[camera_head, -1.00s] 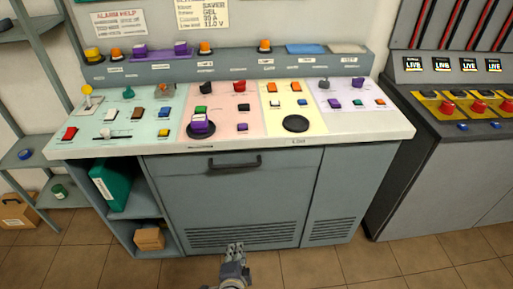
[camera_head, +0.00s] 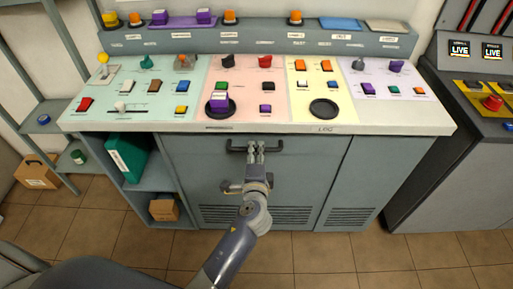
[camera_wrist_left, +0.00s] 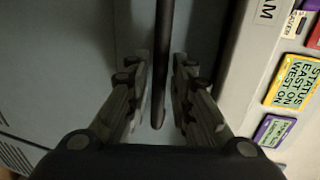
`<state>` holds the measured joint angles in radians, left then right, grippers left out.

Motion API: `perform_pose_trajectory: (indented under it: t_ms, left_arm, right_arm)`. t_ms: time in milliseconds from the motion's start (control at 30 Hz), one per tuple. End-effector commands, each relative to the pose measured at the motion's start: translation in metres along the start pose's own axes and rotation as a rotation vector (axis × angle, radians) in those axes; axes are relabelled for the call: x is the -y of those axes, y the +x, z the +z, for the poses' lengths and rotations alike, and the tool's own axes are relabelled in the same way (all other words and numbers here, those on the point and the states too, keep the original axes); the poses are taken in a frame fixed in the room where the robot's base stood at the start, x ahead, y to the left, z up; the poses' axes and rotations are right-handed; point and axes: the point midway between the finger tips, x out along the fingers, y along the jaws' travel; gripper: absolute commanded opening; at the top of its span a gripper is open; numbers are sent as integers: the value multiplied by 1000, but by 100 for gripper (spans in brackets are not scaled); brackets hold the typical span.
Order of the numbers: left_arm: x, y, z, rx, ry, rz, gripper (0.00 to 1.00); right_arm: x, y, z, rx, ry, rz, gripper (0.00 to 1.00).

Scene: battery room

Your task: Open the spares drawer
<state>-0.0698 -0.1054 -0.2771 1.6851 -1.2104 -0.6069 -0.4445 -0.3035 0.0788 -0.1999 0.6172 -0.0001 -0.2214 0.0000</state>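The grey drawer front (camera_head: 190,165) with a dark bar handle (camera_head: 236,149) sits under the console top. It looks shut, flush with the cabinet face. My left gripper (camera_head: 256,149) is at the middle of the handle. In the left wrist view the handle (camera_wrist_left: 161,60) runs between the two fingers of my left gripper (camera_wrist_left: 163,85). The fingers stand apart, with a visible gap on each side of the bar. My right gripper is not in view.
The console top (camera_head: 385,125) with knobs, buttons and purple blocks overhangs the drawer. An open shelf at left holds a green binder (camera_head: 130,155) and a cardboard box (camera_head: 164,208). A second console (camera_head: 440,150) stands at right. Tiled floor in front is clear.

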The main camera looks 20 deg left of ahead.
Motion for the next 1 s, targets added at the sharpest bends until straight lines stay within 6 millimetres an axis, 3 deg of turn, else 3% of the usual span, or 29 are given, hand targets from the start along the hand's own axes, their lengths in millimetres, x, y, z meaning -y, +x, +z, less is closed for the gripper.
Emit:
perform_pose_trajectory:
  t_ms: [200, 500, 600, 1000]
  left_arm:
    - [0, 18, 0, 0, -1, 0, 21]
    - [-1, 19, 0, 0, -1, 1, 21]
    - [-1, 19, 0, 0, -1, 1, 0]
    - [-1, 19, 0, -1, -1, 1, 0]
  right_arm:
    - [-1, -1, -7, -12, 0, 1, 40]
    - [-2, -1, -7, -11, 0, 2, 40]
    - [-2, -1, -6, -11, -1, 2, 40]
    - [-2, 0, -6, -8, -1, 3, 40]
